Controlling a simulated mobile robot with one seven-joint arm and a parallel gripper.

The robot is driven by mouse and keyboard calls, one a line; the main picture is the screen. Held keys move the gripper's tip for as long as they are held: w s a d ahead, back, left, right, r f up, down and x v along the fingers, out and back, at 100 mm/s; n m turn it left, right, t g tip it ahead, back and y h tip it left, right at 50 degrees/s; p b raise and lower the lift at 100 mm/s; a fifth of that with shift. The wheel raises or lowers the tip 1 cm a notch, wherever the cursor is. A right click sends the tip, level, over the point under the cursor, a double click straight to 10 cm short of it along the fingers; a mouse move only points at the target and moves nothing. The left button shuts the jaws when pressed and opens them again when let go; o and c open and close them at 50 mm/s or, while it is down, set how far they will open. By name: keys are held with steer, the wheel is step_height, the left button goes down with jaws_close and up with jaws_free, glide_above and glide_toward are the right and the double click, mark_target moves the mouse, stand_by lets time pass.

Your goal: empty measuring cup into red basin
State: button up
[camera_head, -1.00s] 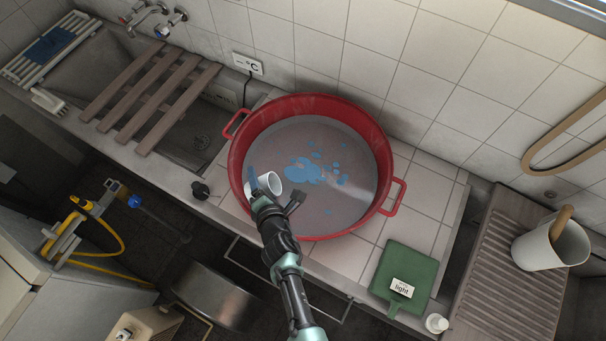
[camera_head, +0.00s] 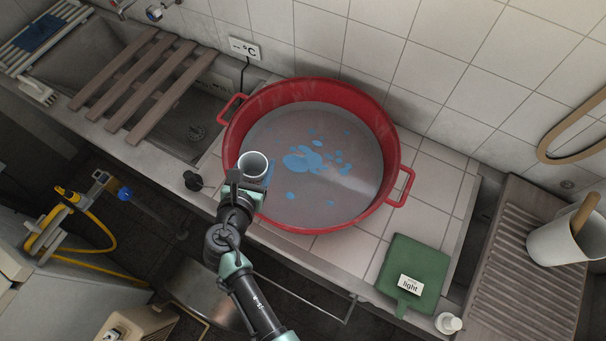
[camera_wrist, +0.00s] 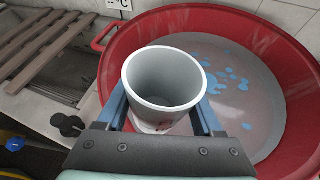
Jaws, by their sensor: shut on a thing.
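The measuring cup (camera_head: 253,166) is white and round, and my gripper (camera_head: 247,184) is shut on it. The cup is upright over the near left rim of the red basin. In the wrist view the cup (camera_wrist: 164,78) stands between the two blue fingers (camera_wrist: 161,112), and its visible inside looks empty, though its floor is in shadow. The red basin (camera_head: 393,150) has two side handles and stands on the tiled counter. Greyish liquid with several blue patches (camera_head: 303,159) lies in it.
A wooden slatted rack (camera_head: 142,82) lies over the sink at left. A dark knob (camera_head: 193,181) is on the ledge left of the basin. A green board (camera_head: 414,270) labelled "light" lies at right, near a white pot (camera_head: 560,243) and a small white bottle (camera_head: 448,323).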

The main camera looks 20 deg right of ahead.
mark_target(254, 156)
step_height(254, 156, up, 4)
steer(key=p, duration=0.3)
steer(key=shift+r+p, duration=0.1)
steer(key=shift+p, duration=0.2)
steer(key=shift+f+n+h+b, duration=0.25)
steer(key=shift+n+h+b, duration=0.05)
steer(key=shift+n+b, duration=0.1)
steer(key=shift+r, duration=0.1)
steer(key=shift+s+a, duration=0.1)
steer(key=shift+a, duration=0.05)
steer(key=s+a+f+n+t+y+b, duration=0.1)
steer(key=s+a+f+n+t+y, duration=0.15)
steer(key=s+a+f, duration=0.35)
steer(key=s+d+r+n+y+b, duration=0.1)
steer(key=s+r+n+y+b, duration=0.1)
steer(key=s+r+n+y, duration=0.3)
steer(key=shift+s+d+r, duration=0.15)
steer(key=shift+s+r, duration=0.4)
steer(key=shift+s, duration=0.25)
